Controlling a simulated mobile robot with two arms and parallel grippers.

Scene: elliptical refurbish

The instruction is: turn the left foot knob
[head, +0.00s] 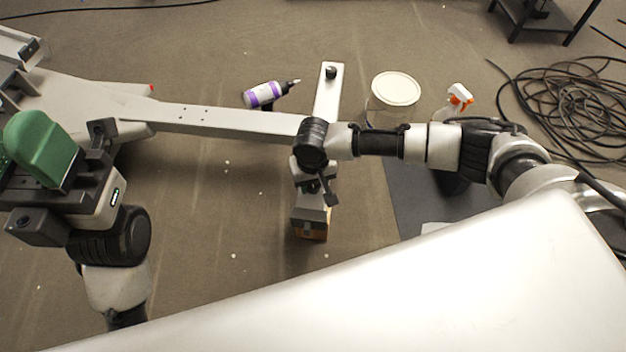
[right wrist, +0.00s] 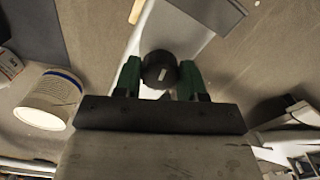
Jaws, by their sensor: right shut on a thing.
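The foot bar (head: 328,95) is the pale crosspiece at the end of a long beam, with a black knob (head: 331,71) standing at its far end. My right gripper (head: 312,188) is over the near end of this bar. In the right wrist view its green fingers (right wrist: 160,78) are shut on a round black knob (right wrist: 160,72) with a small white mark. That held knob is hidden by my gripper in the head view. My left gripper (head: 40,150) is at the far left, away from the bar; its finger gap does not show clearly.
The long pale beam (head: 220,120) runs left to the machine's frame. Coiled black cables (head: 560,95) lie at the right. Carpet left of the bar is mostly clear.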

